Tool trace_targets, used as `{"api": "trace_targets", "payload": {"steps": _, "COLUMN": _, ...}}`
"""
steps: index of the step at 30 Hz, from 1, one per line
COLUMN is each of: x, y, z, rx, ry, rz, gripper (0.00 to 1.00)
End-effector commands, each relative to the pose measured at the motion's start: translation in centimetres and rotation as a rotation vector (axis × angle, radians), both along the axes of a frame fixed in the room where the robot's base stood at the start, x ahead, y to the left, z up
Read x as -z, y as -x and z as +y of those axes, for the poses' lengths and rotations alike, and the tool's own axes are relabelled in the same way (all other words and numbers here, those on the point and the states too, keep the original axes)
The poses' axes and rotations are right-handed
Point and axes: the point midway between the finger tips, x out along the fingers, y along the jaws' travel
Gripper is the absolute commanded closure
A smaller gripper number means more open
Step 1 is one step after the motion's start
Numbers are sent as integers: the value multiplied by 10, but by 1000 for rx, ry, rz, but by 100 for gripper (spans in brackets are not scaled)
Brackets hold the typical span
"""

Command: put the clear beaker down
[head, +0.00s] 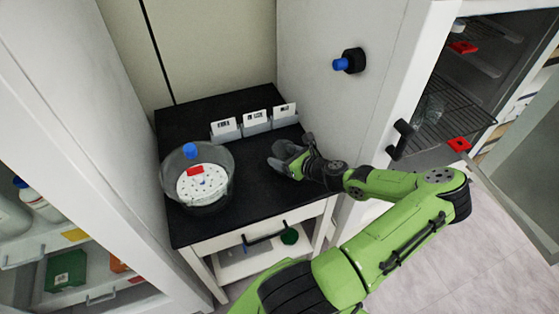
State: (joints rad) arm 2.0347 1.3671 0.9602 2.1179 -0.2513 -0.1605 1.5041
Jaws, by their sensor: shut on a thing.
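My gripper (287,157) is above the right part of the black bench top (240,205), its fingers pointing left. It is shut on the clear beaker (286,148), which shows only as a small greyish see-through shape at the fingers. The fingers hide much of it. I cannot tell whether its base touches the bench top.
A round glass vessel (168,165) with a white perforated disc stands left of my gripper. Several card holders (256,125) line the back. The open white cabinet (412,75) with wire shelves is at right. The bench's front middle is clear.

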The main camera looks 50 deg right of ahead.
Motion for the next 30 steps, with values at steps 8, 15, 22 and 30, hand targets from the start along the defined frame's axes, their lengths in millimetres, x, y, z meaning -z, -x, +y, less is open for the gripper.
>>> {"api": "trace_targets", "payload": {"steps": 8, "x": 21, "y": 1, "z": 0, "rx": 1, "ry": 1, "rz": 1, "gripper": 59}}
{"api": "trace_targets", "payload": {"steps": 15, "x": 23, "y": 0, "z": 0, "rx": 0, "ry": 0, "rz": 1, "gripper": 13}}
{"api": "trace_targets", "payload": {"steps": 22, "x": 23, "y": 0, "z": 0, "rx": 0, "ry": 0, "rz": 1, "gripper": 1}}
{"api": "trace_targets", "payload": {"steps": 30, "x": 12, "y": 18, "z": 1, "rx": 3, "ry": 1, "rz": 3, "gripper": 1}}
